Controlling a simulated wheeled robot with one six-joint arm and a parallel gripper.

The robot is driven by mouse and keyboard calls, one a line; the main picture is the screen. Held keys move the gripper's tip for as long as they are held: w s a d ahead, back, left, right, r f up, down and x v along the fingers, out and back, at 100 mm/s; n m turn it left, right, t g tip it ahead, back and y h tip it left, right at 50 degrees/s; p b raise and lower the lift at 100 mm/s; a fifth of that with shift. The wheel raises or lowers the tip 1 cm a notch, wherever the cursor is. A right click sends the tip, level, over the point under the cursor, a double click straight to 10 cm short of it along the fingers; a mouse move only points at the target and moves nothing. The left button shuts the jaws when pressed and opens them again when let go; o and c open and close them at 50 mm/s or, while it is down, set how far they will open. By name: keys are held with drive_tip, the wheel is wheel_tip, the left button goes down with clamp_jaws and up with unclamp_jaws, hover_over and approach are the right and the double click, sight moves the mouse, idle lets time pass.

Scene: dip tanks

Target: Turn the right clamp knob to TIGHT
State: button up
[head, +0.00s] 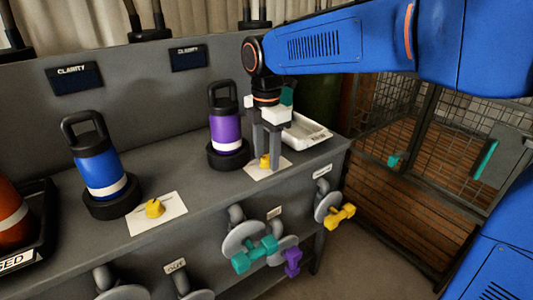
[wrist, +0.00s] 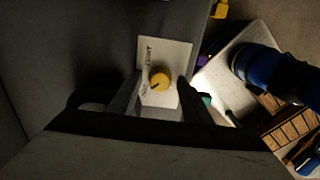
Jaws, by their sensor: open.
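The right clamp knob (head: 264,160) is a yellow knob on a white label plate (head: 254,173), on the grey bench to the right of the purple bottle. In the wrist view the knob (wrist: 159,81) shows a dark pointer line and sits on its white plate (wrist: 175,52); the plate's lettering is too small to read surely. My gripper (head: 268,160) points down over the knob, with its fingers open on either side of it. In the wrist view my gripper (wrist: 158,92) has a finger on each side, and gaps show between them and the knob.
A purple bottle (head: 226,130) in a dark holder stands close left of my gripper. A white tray (head: 306,132) lies to the right. A blue bottle (head: 98,172) and another yellow knob (head: 155,208) are farther left. Coloured valve handles (head: 255,254) stick out from the bench front.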

drive_tip(key=c, duration=1.1)
drive_tip(key=shift+o, duration=0.2)
drive_tip(key=shift+m, duration=0.3)
drive_tip(key=m, duration=1.3)
drive_tip(key=shift+m, duration=2.1)
